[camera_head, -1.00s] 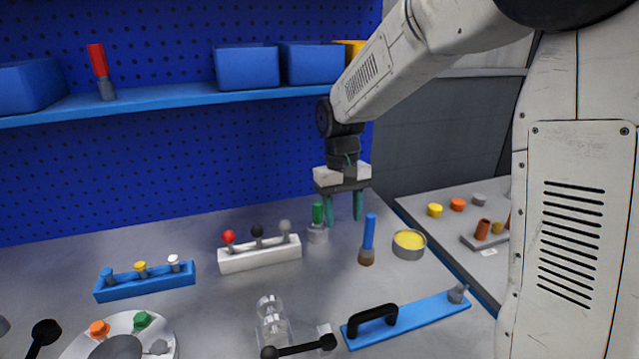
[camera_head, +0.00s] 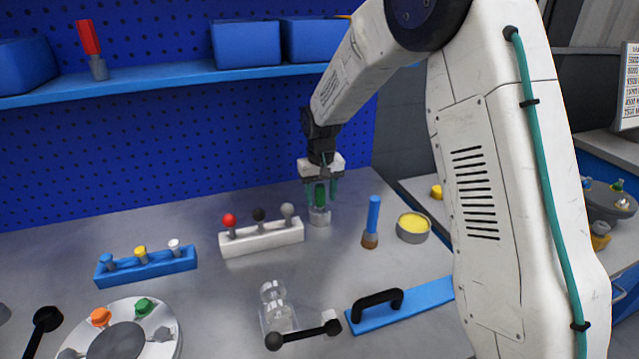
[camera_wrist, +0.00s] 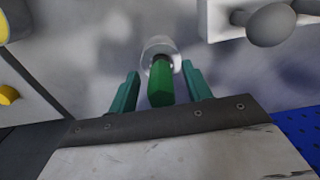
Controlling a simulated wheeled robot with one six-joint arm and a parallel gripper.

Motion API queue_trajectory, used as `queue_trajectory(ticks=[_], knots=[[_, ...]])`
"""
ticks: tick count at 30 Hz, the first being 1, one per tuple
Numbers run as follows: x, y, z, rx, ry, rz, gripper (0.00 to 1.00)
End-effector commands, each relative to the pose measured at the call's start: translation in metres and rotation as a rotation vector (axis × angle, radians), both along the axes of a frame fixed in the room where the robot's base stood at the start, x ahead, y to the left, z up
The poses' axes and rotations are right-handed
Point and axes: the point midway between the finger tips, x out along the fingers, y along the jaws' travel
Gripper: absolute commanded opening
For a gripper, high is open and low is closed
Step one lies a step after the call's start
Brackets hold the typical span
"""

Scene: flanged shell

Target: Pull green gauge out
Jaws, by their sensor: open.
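In the wrist view the fingers (camera_wrist: 161,88) flank the gauge, with a visible gap on each side.
A white block (camera_head: 262,238) with red, black and grey knobs stands close on the left. A blue-handled tool (camera_head: 372,220) and a yellow-filled round tin (camera_head: 412,228) stand to the right. A blue shelf (camera_head: 180,92) runs behind, above the bench.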

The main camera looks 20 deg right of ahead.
Motion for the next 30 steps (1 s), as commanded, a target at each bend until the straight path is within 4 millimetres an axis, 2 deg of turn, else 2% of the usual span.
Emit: queue_trajectory(ticks=[10, 11, 16, 22, 30], knots=[[0.0, 0.002, -0.006, 0.0, -0.001, 0.002, 0.49], [0.0, 0.002, -0.006, 0.0, -0.001, 0.002, 0.46], [0.0, 0.002, -0.006, 0.0, 0.0, 0.003, 0.0], [0.0, 0.002, -0.003, 0.0, -0.002, 0.003, 0.0], [0.0, 0.002, 0.01, 0.0, -0.002, 0.003, 0.0]])
